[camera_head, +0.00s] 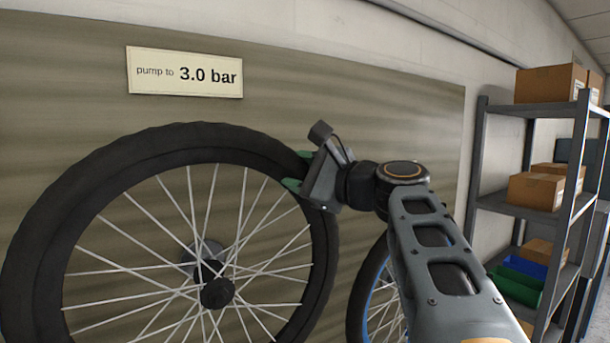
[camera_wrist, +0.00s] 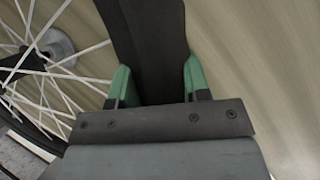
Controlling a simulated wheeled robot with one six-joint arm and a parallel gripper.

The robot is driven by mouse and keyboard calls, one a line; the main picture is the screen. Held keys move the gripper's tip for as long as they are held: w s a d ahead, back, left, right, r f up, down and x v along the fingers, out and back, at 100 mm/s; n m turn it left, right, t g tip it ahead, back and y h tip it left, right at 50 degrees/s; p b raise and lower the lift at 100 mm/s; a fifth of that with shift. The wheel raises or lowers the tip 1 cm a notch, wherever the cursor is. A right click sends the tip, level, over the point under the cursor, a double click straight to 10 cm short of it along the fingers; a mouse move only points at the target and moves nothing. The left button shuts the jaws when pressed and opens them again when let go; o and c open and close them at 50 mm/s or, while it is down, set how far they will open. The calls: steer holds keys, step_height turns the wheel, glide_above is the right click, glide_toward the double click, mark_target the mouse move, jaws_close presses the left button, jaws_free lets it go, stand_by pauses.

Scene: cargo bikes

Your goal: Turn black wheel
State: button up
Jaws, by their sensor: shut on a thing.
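The black wheel (camera_head: 95,187) is a large spoked bicycle wheel with a black tyre and a dark hub, standing in front of a brown board. My gripper (camera_head: 298,170) is at the wheel's upper right rim. Its green fingers sit on either side of the tyre and are shut on it. In the wrist view the black tyre (camera_wrist: 155,45) runs up between the two green fingers of my gripper (camera_wrist: 155,85), with spokes and the hub (camera_wrist: 15,60) at the left. The parts of the tyre behind the gripper are hidden.
A sign (camera_head: 185,73) on the board reads "pump to 3.0 bar". A second wheel with a blue rim (camera_head: 375,300) is partly hidden behind my arm. A grey shelf (camera_head: 535,110) with cardboard boxes (camera_head: 543,190) and green and blue bins (camera_head: 515,285) stands at the right.

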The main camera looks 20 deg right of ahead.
steer(key=o, duration=1.3)
steer(key=shift+c, duration=0.2)
steer(key=r+b+v, duration=0.1)
steer(key=b+v, duration=0.2)
steer(key=v, duration=1)
steer(key=shift+s+d+f, duration=0.25)
steer(key=shift+s+f, duration=0.05)
steer(key=shift+f, duration=0.25)
